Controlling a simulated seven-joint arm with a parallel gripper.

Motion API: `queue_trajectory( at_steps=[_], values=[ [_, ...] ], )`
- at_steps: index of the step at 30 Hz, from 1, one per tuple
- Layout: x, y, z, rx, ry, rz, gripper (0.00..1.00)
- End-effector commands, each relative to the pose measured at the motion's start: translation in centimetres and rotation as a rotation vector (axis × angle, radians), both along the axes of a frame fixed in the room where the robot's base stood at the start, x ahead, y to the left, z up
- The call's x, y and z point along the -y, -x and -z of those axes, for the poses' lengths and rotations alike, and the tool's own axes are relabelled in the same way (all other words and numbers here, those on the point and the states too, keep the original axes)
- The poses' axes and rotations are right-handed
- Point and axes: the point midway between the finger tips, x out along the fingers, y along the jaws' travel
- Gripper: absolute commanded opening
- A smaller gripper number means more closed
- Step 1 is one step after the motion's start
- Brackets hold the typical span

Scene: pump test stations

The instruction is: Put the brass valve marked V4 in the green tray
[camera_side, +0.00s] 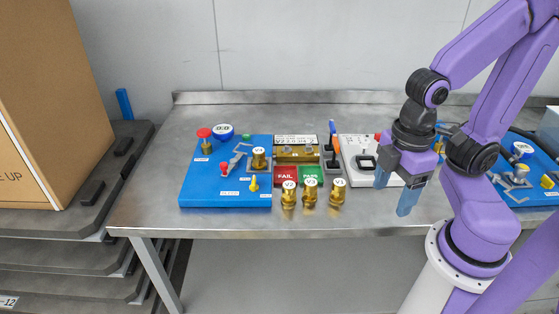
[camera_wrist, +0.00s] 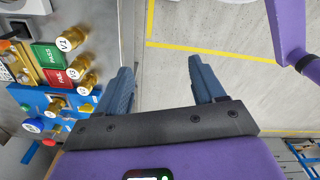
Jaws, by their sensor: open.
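Three brass valves with white caps stand in a row on the steel bench: a left one (camera_side: 289,193), a middle one (camera_side: 310,191) and a right one (camera_side: 338,191). The right one reads V1 in the wrist view (camera_wrist: 70,42); I cannot read the other marks surely. Another white-capped brass valve (camera_side: 259,158) sits on the blue board, its mark unclear. The green tray (camera_side: 312,174), marked PASS, lies behind the row, and it also shows in the wrist view (camera_wrist: 46,56). My gripper (camera_side: 395,192) is open and empty, right of the valves near the bench's front edge.
A red FAIL tray (camera_side: 286,175) adjoins the green tray. The blue board (camera_side: 225,185) with fittings stands left, and a white control box (camera_side: 362,150) stands behind my gripper. Another blue station (camera_side: 530,190) is at right. The left bench end is clear.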

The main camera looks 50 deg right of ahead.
Motion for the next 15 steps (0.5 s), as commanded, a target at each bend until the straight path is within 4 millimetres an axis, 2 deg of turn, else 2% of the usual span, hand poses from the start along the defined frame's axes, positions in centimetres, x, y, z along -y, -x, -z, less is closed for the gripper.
queue_trajectory(
  at_steps=[5,8,11,15],
  values=[
    [-0.4,-0.6,-0.2,-0.001,0.0,-0.004,0.69],
    [-1.4,-2.2,-0.8,-0.005,0.0,-0.019,0.69],
    [-2.7,-5.0,-1.6,-0.01,-0.003,-0.047,0.69],
    [-4.3,-9.8,-2.7,-0.019,-0.011,-0.1,0.69]
  ],
)
